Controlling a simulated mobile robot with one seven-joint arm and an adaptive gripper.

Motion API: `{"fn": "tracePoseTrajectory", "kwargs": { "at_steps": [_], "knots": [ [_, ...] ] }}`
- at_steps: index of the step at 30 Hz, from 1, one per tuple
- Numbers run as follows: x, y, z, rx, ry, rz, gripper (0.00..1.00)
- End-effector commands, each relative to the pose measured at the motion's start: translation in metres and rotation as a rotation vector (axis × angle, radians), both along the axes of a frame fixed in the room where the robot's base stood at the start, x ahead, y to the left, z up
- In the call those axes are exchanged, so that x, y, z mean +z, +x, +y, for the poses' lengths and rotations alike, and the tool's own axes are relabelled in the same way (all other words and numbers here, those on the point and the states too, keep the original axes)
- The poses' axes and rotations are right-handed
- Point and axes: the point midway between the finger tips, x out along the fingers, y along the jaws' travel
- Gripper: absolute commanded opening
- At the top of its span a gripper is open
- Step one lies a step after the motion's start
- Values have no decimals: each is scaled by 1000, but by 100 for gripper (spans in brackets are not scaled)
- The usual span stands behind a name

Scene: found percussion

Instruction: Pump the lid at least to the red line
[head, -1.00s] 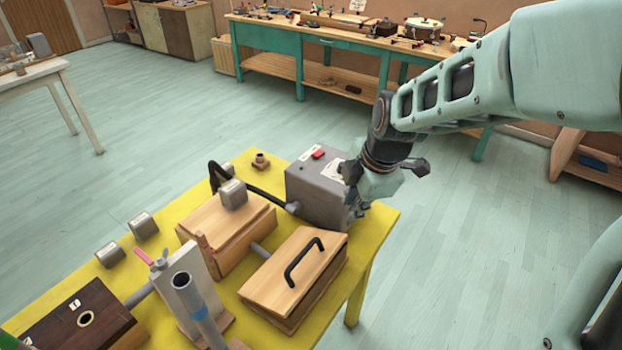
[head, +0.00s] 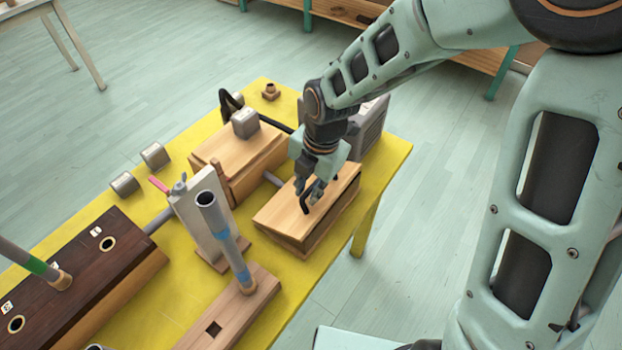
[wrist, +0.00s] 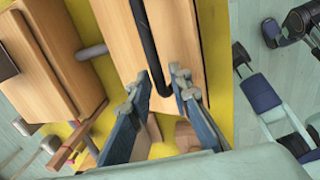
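The wooden lid (head: 282,212) with a black bar handle (head: 304,203) sits on its box at the front right of the yellow table. The lid and handle (wrist: 148,45) fill the upper middle of the wrist view. My gripper (head: 312,191) is over the lid, pointing down at the handle. In the wrist view, its fingers (wrist: 160,88) are apart, one on each side of the handle's near end. Whether they touch the handle I cannot tell. A red-brown upright stick (head: 216,167) stands by the second wooden box. I cannot make out a red line.
A second wooden box (head: 238,165) bears a grey block (head: 245,122). A grey pipe (head: 222,228) on a wooden base and a dark wooden box (head: 100,250) stand at the front left. A grey machine (head: 370,128) is partly behind my arm.

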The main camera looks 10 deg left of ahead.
Motion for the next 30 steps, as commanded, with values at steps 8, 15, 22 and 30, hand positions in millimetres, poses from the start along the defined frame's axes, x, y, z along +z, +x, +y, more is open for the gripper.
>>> {"fn": "tracePoseTrajectory", "kwargs": {
  "at_steps": [8, 15, 22, 30],
  "knots": [
    [-16, 1, 3, 0, 0, 0, 18],
    [-16, 1, 3, -1, 0, -1, 16],
    [-16, 1, 2, -1, 0, -1, 0],
    [-16, 1, 2, -1, 0, -1, 0]
  ]
}}
